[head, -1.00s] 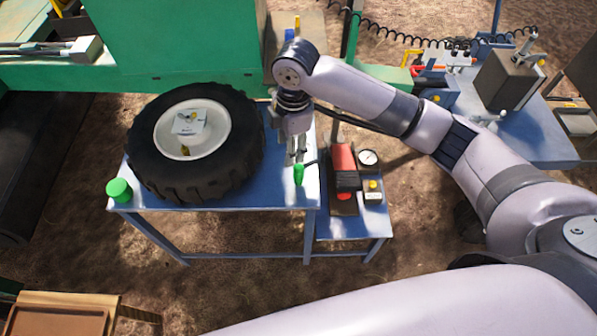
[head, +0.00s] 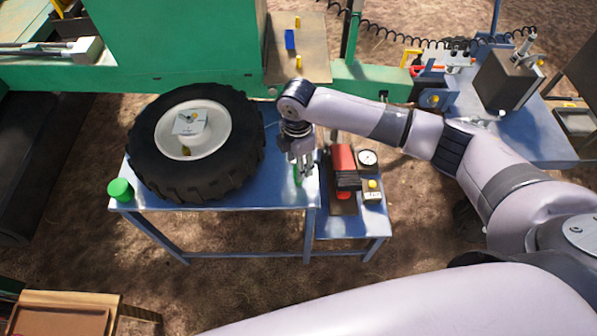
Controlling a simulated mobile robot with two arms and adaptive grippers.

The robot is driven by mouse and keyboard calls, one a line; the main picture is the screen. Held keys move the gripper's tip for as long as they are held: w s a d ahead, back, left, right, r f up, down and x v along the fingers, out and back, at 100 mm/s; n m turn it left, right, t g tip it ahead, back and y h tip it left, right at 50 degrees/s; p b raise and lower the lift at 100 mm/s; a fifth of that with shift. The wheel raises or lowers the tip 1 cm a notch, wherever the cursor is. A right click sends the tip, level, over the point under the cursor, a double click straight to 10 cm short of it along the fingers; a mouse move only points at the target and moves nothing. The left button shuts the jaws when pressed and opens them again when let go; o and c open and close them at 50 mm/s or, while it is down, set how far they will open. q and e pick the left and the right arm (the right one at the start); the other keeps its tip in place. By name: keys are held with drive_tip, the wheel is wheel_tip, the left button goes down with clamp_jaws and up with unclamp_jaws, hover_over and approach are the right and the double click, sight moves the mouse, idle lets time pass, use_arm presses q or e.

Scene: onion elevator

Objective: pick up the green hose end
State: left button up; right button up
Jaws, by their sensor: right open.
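The green hose end (head: 297,174) is at the right part of the blue table (head: 240,196), mostly hidden behind my right gripper. My right gripper (head: 303,173) points down right at it, with its fingers around or just in front of it; I cannot tell which. The gripper is open. A dark hose shows faintly near it. My left gripper is not in view.
A large tyre (head: 145,160) with a white rim fills the table's left side. A green round cap (head: 120,190) sits at the table's left corner. A red-black device (head: 344,168) and a gauge (head: 368,158) stand on a lower shelf at right. Green machinery (head: 180,40) rises behind.

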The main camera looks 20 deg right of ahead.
drive_tip(key=f, duration=0.5)
drive_tip(key=shift+w+d+f, duration=0.1)
drive_tip(key=shift+w+d, duration=0.1)
drive_tip(key=shift+w, duration=0.05)
clamp_jaws()
idle(0.4)
